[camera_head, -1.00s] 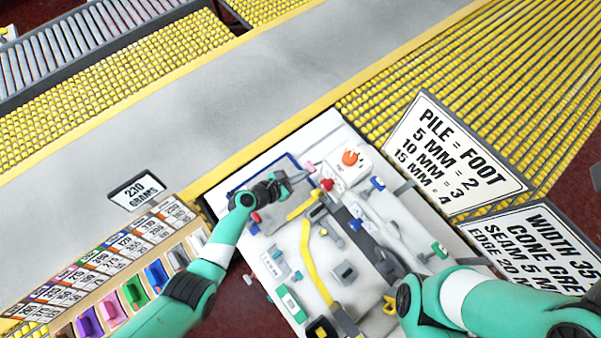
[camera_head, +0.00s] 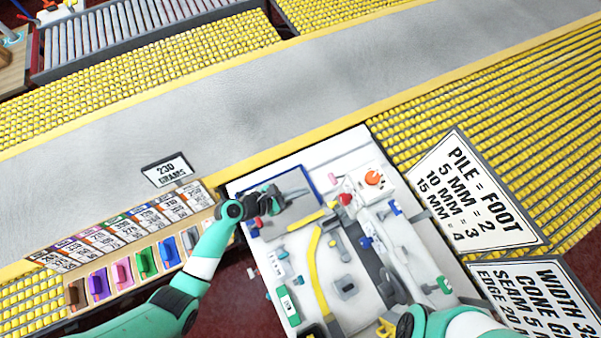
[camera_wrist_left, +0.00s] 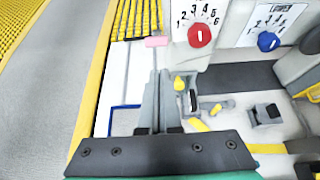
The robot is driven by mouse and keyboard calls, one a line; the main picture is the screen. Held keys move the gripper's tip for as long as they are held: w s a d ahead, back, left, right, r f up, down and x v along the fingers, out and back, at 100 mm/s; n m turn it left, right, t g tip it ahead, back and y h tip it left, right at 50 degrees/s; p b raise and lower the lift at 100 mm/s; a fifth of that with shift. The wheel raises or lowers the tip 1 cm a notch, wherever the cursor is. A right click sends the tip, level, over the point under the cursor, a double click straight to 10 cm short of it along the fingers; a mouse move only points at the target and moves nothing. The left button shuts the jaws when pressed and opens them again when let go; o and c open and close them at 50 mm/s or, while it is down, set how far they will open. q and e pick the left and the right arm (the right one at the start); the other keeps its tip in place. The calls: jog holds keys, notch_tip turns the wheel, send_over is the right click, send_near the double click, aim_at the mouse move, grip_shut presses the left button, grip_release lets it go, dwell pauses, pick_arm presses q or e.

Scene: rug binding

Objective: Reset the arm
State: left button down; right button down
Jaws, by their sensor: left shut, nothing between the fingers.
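My left arm (camera_head: 197,265) comes in from the lower left in the head view. Its dark gripper (camera_head: 304,192) is over the upper left part of the white machine panel (camera_head: 345,152), near a blue-outlined area. The left wrist view shows the fingers (camera_wrist_left: 163,75) together with nothing held. A small pink piece (camera_wrist_left: 156,42) appears just beyond the fingertips; I cannot tell if they touch. My right arm (camera_head: 462,325) shows at the bottom right, and its gripper is hidden or out of frame.
The panel carries a red knob (camera_wrist_left: 200,35), a blue knob (camera_wrist_left: 268,41), an orange button (camera_head: 373,178) and a yellow curved strip (camera_head: 314,265). A rack of coloured pieces (camera_head: 122,272) stands at left. A "230 grams" sign (camera_head: 167,170) and rule boards (camera_head: 470,195) stand around it.

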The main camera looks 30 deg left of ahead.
pick_arm(q)
jog(key=shift+d, duration=0.1)
dwell(0.4)
jog(key=w+d+r+m+t, duration=0.15)
jog(key=w+r, duration=0.35)
jog(key=r, duration=0.5)
jog(key=w+r+m+t+h, duration=0.1)
jog(key=w+r+m+t, duration=0.2)
jog(key=r, duration=0.7)
jog(key=w+d+r+m+t, duration=0.1)
jog(key=w+r+m, duration=0.2)
jog(key=w+r, duration=0.5)
jog(key=s+r+m+t, duration=0.25)
jog(key=r+m, duration=0.25)
jog(key=r, duration=1.1)
jog(key=s+a+r+m+t, duration=0.1)
jog(key=s+r+m+t, duration=0.3)
jog(key=r, duration=0.6)
jog(key=s+a+r+m+t, duration=0.2)
jog(key=s+r+m, duration=0.35)
jog(key=r, duration=0.45)
jog(key=s+a+r+m+t+y, duration=0.3)
jog(key=s+a+r+m+y, duration=0.1)
jog(key=s+r+m+y, duration=0.2)
jog(key=shift+s+a+m, duration=0.3)
jog(key=shift+s+m, duration=0.6)
